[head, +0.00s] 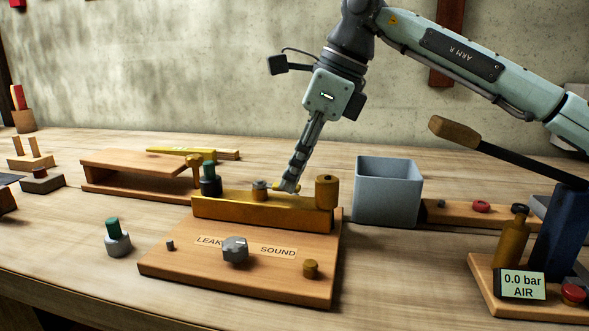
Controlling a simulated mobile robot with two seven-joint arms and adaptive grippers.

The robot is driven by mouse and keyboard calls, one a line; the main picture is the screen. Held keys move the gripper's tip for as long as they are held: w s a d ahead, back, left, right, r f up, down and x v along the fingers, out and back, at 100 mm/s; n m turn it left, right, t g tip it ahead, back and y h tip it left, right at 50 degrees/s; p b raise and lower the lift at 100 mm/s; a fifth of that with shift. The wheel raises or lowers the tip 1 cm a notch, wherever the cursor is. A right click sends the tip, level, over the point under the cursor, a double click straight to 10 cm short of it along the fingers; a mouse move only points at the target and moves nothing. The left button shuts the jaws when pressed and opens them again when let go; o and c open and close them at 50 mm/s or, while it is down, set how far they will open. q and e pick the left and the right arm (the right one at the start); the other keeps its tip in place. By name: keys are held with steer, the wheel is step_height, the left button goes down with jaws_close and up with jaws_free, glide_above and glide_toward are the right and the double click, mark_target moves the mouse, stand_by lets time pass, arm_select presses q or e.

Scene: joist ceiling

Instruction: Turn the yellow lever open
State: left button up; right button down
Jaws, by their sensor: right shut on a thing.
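The yellow lever (278,186) sits on top of the long brass-coloured block (230,207) on the wooden test board (190,262). Only a small part of the lever shows beside my fingers. My right gripper (290,188) reaches down from above and is shut on the lever. The fingers hide part of the lever, and its exact angle is hard to tell. A round metal fitting (259,190) stands just left of it, and a brass cylinder (327,191) stands at the block's right end. My left gripper is not in view.
A grey open bin (388,191) stands close behind the board on the right. A hand pump (560,232) and an AIR gauge reading 0.0 bar (522,285) are at the right. A wooden stand (128,170) is behind left. The table's front left is mostly clear.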

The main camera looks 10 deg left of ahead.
steer(key=c, duration=1.5)
jaws_free()
steer(key=v, duration=1.2)
steer(key=shift+s, duration=0.1)
